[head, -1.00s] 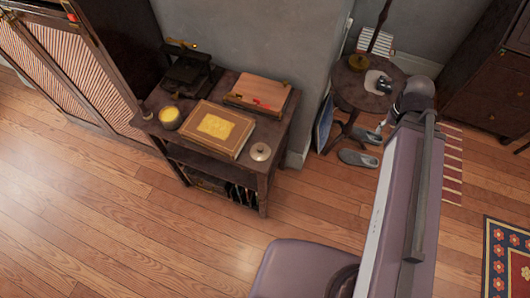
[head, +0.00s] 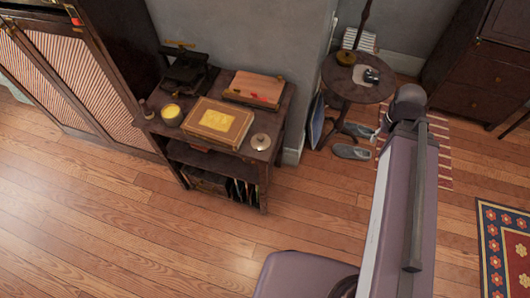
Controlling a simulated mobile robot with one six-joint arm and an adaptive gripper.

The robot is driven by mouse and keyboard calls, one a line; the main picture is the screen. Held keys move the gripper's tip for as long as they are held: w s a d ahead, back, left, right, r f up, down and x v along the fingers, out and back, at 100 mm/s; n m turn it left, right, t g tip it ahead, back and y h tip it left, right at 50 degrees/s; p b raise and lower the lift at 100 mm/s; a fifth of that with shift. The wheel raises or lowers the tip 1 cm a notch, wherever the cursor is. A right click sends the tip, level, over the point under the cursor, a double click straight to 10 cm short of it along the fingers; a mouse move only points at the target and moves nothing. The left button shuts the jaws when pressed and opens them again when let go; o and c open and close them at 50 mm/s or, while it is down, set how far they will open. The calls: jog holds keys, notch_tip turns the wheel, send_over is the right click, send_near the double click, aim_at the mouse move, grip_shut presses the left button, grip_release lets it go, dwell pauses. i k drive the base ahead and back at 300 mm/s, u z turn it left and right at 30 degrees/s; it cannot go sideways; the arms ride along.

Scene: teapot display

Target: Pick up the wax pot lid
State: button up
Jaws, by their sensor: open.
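A small round pale lid (head: 261,142) with a knob on top, which looks like the wax pot lid, lies on the front right corner of the dark wooden side table (head: 245,155). The wax pot (head: 171,115), a small round pot with yellow wax showing, stands uncovered at the table's left side. My arm rises along the right of the head view, well to the right of the lid. My gripper does not show. Nothing touches the lid from above.
A brown and gold book (head: 219,122) lies between pot and lid. Behind it are a wooden box (head: 254,89) and a dark press-like device (head: 187,70). A round table (head: 357,92) and slippers (head: 350,152) are to the right. The floor in front is clear.

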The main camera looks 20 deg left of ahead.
aim_at(259, 141)
jog(key=k, duration=1.8)
jog(key=u, duration=0.7)
jog(key=i, duration=1)
jog(key=z, duration=0.05)
